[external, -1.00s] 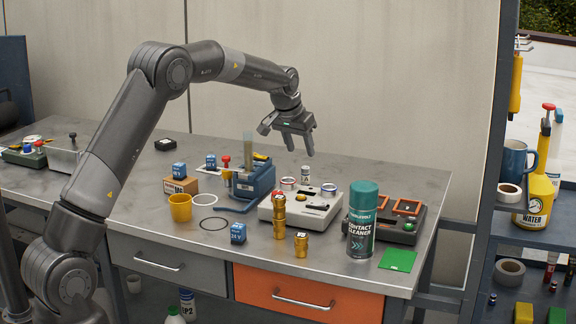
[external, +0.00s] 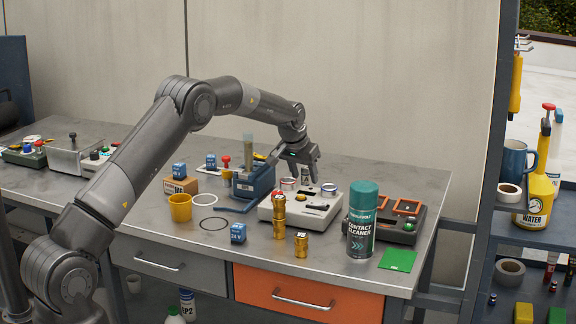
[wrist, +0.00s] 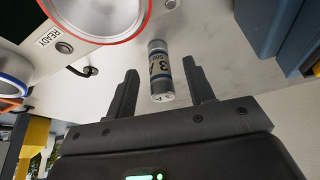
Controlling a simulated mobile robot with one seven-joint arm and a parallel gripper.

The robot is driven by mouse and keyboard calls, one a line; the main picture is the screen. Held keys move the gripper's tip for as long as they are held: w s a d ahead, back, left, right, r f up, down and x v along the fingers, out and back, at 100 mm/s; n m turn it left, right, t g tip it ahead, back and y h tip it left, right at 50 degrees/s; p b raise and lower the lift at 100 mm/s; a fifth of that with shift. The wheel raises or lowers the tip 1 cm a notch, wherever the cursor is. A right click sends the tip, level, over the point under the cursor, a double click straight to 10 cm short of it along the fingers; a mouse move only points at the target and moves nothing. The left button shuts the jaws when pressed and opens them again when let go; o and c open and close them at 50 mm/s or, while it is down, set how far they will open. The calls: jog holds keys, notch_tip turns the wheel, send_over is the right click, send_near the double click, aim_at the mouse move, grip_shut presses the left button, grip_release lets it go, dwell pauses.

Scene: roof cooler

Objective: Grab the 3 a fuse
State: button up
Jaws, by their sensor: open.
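The 3 A fuse (wrist: 160,72) is a small cylinder with grey metal ends and a pale label printed "3 A". In the wrist view it stands on the metal bench between the two fingers of my gripper (wrist: 160,90), with a gap on both sides. My gripper is open. In the external view my gripper (external: 299,176) is low over the bench, behind the grey tester box, with the fuse (external: 306,175) partly hidden by the fingers.
The grey tester box (external: 310,212) with coloured rings is close in front. A blue stand (external: 254,186) is to the left. Brass cylinders (external: 280,217), a green-capped contact cleaner can (external: 361,220) and a two-bay dark unit (external: 407,228) stand nearer the front and right.

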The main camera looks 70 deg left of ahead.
jog(key=shift+x, duration=1.1)
jog(key=shift+c, duration=0.6)
jog(key=c, duration=0.9)
grip_shut()
jog(key=shift+r, duration=0.15)
